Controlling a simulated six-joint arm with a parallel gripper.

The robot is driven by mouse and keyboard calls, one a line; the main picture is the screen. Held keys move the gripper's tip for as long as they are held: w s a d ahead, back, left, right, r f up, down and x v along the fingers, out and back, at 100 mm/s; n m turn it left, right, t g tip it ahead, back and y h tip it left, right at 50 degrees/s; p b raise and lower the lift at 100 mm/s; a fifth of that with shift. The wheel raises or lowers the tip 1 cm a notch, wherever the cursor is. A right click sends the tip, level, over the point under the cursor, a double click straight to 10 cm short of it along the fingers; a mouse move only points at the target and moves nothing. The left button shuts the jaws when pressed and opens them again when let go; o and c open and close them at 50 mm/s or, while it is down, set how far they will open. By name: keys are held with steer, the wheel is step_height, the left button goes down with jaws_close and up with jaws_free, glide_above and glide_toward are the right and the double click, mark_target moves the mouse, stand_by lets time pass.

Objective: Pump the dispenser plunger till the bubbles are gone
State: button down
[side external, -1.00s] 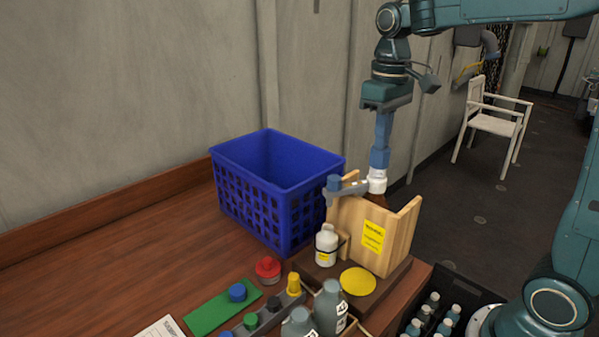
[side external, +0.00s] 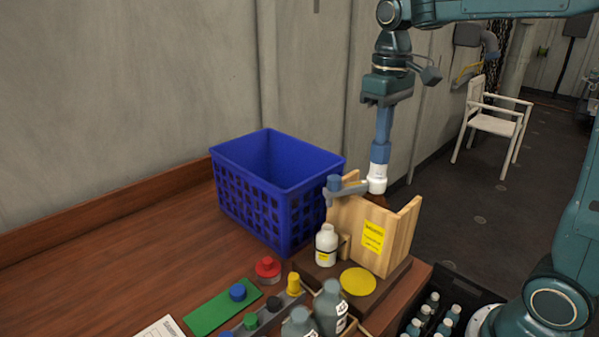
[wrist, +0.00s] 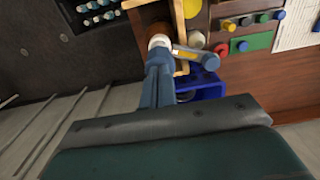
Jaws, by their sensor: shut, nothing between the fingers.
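The dispenser's white pump head (side external: 377,178) stands upright at the wooden holder (side external: 400,235), with a grey spout (side external: 350,188) reaching left to a blue tip (side external: 334,183). The brown dispenser body is mostly hidden behind the holder. My gripper (side external: 380,158) points straight down, shut and empty, with its blue fingertips at the top of the pump head; I cannot tell whether they touch. In the wrist view my gripper (wrist: 158,72) is right by the white pump head (wrist: 159,42). A small white bottle (side external: 326,243) stands below the spout. No bubbles can be made out.
A blue crate (side external: 290,190) stands close on the left. In front are a yellow disc (side external: 358,281), a red knob (side external: 267,268), a green plate (side external: 222,308) and grey bottles (side external: 331,306). A black crate of bottles (side external: 452,308) stands right of the table.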

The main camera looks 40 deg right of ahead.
steer(key=shift+r, duration=2.8)
steer(key=shift+f, duration=0.15)
steer(key=shift+f, duration=0.5)
steer(key=shift+f, duration=0.1)
steer(key=shift+f, duration=1.2)
steer(key=shift+f, duration=0.2)
stand_by(0.4)
